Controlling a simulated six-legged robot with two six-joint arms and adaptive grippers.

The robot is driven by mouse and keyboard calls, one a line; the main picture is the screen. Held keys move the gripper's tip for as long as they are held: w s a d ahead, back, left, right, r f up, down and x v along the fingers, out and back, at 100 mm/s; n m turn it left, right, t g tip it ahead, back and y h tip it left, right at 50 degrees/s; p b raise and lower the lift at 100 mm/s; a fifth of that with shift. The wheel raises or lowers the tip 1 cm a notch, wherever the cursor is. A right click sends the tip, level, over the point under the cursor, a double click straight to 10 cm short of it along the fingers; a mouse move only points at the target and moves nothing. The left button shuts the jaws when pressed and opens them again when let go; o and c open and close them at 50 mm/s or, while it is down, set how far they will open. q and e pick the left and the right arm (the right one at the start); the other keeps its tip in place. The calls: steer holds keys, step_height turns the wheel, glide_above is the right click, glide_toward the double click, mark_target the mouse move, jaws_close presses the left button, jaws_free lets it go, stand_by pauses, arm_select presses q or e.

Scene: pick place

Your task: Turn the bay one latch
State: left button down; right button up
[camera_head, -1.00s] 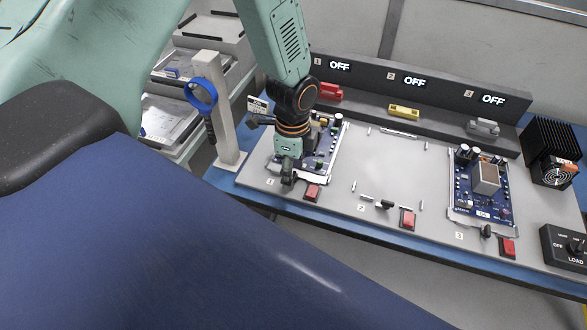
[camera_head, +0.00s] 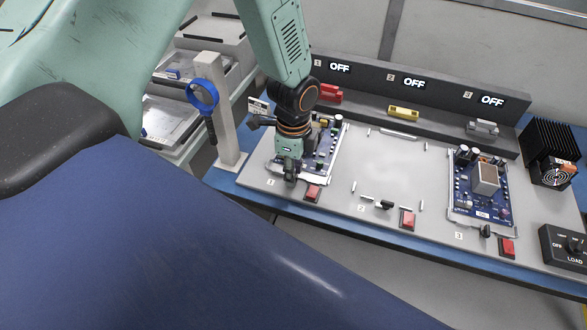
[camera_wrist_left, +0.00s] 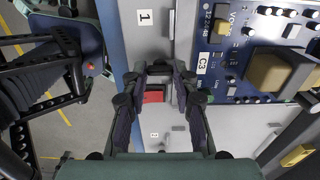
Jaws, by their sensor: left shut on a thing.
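My left gripper (camera_head: 289,181) points down at the front edge of bay one, at the bay one latch. It is shut on the latch, which its fingers almost wholly hide, so I cannot tell the latch's angle. In the left wrist view the gripper's fingertips (camera_wrist_left: 160,70) are close together between the "1" label and the red button. A blue circuit board (camera_head: 325,145) lies in bay one, partly behind my left arm. The bay one red button (camera_head: 312,192) is just right of the gripper. My right gripper is not in view.
Bay two is empty, with a dark latch (camera_head: 385,204) and a red button (camera_head: 407,219). Bay three holds another board (camera_head: 470,200). The bay one display (camera_head: 340,67) and the others read OFF. A post (camera_head: 222,115) with a blue ring (camera_head: 202,95) stands close left of my arm.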

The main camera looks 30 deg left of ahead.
arm_select(q)
steer(key=n+p, duration=0.3)
steer(key=shift+r+n, duration=0.15)
steer(key=shift+n, duration=0.15)
steer(key=n+p, duration=0.3)
steer(key=n, duration=0.1)
steer(key=shift+n, duration=0.3)
steer(key=n+p, duration=0.3)
steer(key=n, duration=0.2)
steer(key=shift+n+p, duration=1.3)
steer(key=shift+n, duration=1)
steer(key=shift+f, duration=0.2)
steer(key=c, duration=1)
jaws_free()
steer(key=shift+c, duration=0.2)
